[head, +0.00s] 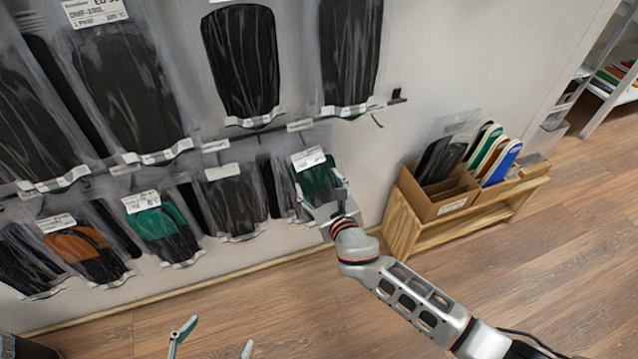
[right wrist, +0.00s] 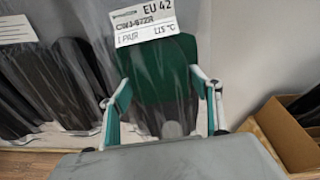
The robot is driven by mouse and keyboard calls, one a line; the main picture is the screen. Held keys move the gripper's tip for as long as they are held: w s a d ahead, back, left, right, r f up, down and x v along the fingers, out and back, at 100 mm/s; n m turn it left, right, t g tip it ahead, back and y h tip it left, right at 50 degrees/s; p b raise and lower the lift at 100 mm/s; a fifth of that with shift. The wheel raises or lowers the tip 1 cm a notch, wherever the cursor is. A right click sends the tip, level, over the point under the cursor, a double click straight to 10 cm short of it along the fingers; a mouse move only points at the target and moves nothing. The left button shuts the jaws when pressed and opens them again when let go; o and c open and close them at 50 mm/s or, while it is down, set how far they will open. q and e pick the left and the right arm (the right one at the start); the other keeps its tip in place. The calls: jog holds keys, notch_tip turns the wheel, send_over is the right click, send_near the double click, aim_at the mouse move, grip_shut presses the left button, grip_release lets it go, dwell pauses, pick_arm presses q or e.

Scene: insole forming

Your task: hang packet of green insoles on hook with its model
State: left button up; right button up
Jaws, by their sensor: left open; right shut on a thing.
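The packet of green insoles (head: 318,180) is at the lower rail near its right end, with a white label on top. In the right wrist view the packet (right wrist: 160,75) shows green insoles in clear film, and its label reads EU 42, 1 PAIR. My right gripper (head: 322,200) is shut on the packet, with a finger at each side of it (right wrist: 160,115). My left gripper (head: 212,340) is open and empty at the bottom edge of the head view. Another packet with green and black insoles (head: 160,225) hangs further left on the lower rail. I cannot tell whether the held packet is on a hook.
Packets of black insoles (head: 240,60) hang on the upper rail, and black ones (head: 235,200) and an orange one (head: 82,250) on the lower. A cardboard box (head: 432,205) with insoles stands on a wooden bench (head: 405,235) at right. The floor in front is clear.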

jog(key=o, duration=1.6)
jog(key=shift+c, duration=0.2)
jog(key=v, duration=1.2)
